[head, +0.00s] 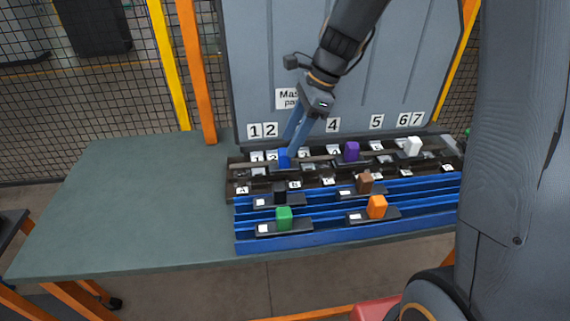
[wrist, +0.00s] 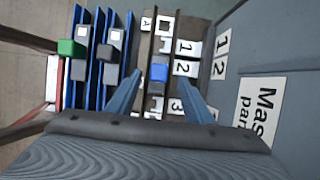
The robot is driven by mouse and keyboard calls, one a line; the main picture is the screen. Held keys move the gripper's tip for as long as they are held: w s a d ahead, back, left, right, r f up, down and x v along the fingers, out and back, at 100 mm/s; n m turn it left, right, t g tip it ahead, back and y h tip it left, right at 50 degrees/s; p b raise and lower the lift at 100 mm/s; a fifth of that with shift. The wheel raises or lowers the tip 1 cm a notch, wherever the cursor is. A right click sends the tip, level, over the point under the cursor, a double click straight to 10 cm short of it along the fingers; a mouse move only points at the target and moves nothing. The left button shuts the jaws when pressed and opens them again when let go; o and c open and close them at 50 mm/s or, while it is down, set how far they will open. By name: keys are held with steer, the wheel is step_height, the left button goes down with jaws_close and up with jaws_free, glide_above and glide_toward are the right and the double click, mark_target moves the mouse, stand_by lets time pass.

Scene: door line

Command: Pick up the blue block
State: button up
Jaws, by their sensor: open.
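The blue block (head: 284,157) stands in the back row of the rack, near the 1 and 2 labels. In the wrist view the blue block (wrist: 159,72) shows ahead of and between my open fingers. My gripper (head: 295,148) reaches down from above at the block and partly hides it. In the wrist view my gripper (wrist: 158,95) has its two blue fingers spread wide, one on each side of the block's line. I cannot tell whether a finger touches the block.
A purple block (head: 351,151) and a white block (head: 413,146) stand to the right in the back row. Black, brown, green (head: 284,218) and orange (head: 377,207) blocks sit on the blue rails (head: 330,232) in front. A grey panel (head: 270,70) rises behind. The table's left (head: 130,210) is clear.

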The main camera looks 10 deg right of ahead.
mark_target(284, 164)
steer(key=p+x, duration=0.1)
steer(key=x, duration=0.4)
steer(key=shift+s+d, duration=0.1)
steer(key=shift+c, duration=0.4)
jaws_close()
